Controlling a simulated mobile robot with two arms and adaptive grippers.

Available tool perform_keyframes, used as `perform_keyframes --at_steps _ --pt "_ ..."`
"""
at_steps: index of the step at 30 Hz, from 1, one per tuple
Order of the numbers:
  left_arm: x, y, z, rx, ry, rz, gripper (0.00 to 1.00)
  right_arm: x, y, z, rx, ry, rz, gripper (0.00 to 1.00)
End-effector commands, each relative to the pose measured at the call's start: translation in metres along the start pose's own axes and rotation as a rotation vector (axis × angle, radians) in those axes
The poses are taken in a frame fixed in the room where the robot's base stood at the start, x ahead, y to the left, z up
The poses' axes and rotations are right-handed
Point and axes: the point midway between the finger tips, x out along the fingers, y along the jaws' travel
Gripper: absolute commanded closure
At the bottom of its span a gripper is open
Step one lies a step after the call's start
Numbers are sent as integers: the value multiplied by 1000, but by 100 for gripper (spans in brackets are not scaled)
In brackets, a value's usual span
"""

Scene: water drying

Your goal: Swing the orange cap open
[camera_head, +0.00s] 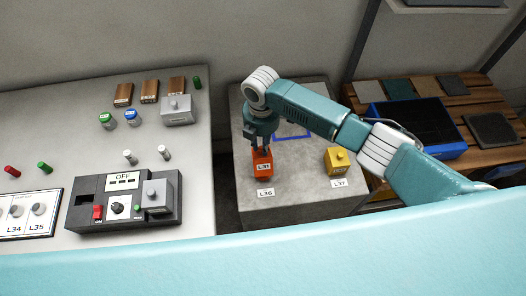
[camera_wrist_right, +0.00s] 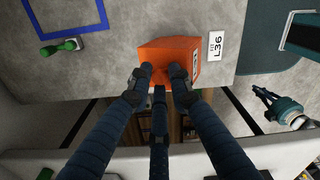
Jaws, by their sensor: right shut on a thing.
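The orange cap (camera_head: 262,163), labelled L31, stands on the grey pedestal (camera_head: 310,190) behind the L36 tag (camera_head: 265,193). My right gripper (camera_head: 260,142) reaches down to it from above and is shut on it. In the right wrist view the orange cap (camera_wrist_right: 170,50) lies between the dark fingers of my right gripper (camera_wrist_right: 160,78); their tips touch it and hide part of it. My left gripper (camera_wrist_right: 270,103) shows small at the right of the wrist view, away from the cap, with its fingers spread.
A yellow block (camera_head: 337,160) with a knob stands right of the orange cap by the L37 tag. A blue outline (camera_head: 292,135) marks the pedestal behind. The left table holds a dark control box (camera_head: 122,222) showing OFF. A wooden rack (camera_head: 480,145) stands at right.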

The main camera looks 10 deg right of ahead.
Motion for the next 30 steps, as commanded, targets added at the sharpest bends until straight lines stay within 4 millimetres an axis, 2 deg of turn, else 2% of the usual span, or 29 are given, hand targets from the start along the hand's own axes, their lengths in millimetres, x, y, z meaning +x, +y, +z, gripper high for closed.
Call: perform_keyframes --at_steps 1,7,25,26,27,30 --pt "3 0 0 0 0 0 100 3 8 4 2 -6 18 100" --pt "7 0 1 0 -1 0 100 5 16 8 1 -6 15 100" --pt "9 0 1 0 -1 0 100 11 16 9 -1 -8 4 100" --pt "9 0 1 0 -1 0 100 11 16 10 -1 -8 3 76" --pt "9 0 2 0 -1 0 100 11 16 10 -1 -9 3 68" --pt "9 0 2 0 -1 0 100 11 15 10 0 -8 2 65"
